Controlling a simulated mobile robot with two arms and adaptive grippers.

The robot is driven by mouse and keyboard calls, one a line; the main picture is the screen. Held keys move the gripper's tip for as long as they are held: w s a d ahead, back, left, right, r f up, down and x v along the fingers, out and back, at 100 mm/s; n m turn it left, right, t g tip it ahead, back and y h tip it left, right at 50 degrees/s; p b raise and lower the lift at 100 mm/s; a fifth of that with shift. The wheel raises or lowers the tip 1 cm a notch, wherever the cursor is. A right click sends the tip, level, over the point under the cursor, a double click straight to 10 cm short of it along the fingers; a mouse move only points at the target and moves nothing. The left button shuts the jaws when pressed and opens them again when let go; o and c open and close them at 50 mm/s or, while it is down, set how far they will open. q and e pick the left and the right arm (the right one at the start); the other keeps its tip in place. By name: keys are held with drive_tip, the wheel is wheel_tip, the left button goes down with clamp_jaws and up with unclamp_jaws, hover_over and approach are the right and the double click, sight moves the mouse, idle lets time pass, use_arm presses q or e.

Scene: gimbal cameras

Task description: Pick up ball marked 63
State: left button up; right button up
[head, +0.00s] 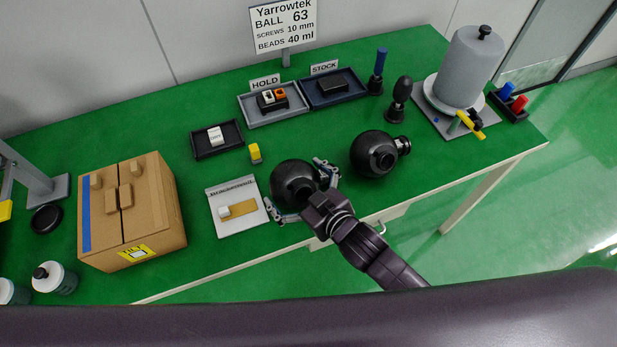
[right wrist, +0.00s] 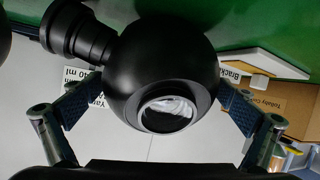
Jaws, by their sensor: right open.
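Two black ball-shaped cameras stand on the green table in the head view: a left ball (head: 293,182) and a right ball (head: 372,154). No number is readable on either. My right gripper (head: 303,193) is open, with its fingers on opposite sides of the left ball. In the right wrist view that ball (right wrist: 160,55) sits between the spread fingers, its round lens opening facing the camera; I cannot tell whether the finger pads touch it. A sign (head: 284,26) reads "BALL 63". My left gripper is not in view.
A white bracket board (head: 225,220) lies close left of the held-around ball, with a cardboard box (head: 150,205) further left. Behind are the HOLD tray (head: 288,118), STOCK tray (head: 350,98) and a small black tray (head: 205,153). A grey roll (head: 468,68) stands back right.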

drive_tip(key=c, duration=1.5)
drive_tip(key=shift+w, duration=0.1)
drive_tip(key=shift+c, duration=0.5)
drive_tip(key=shift+r, duration=0.2)
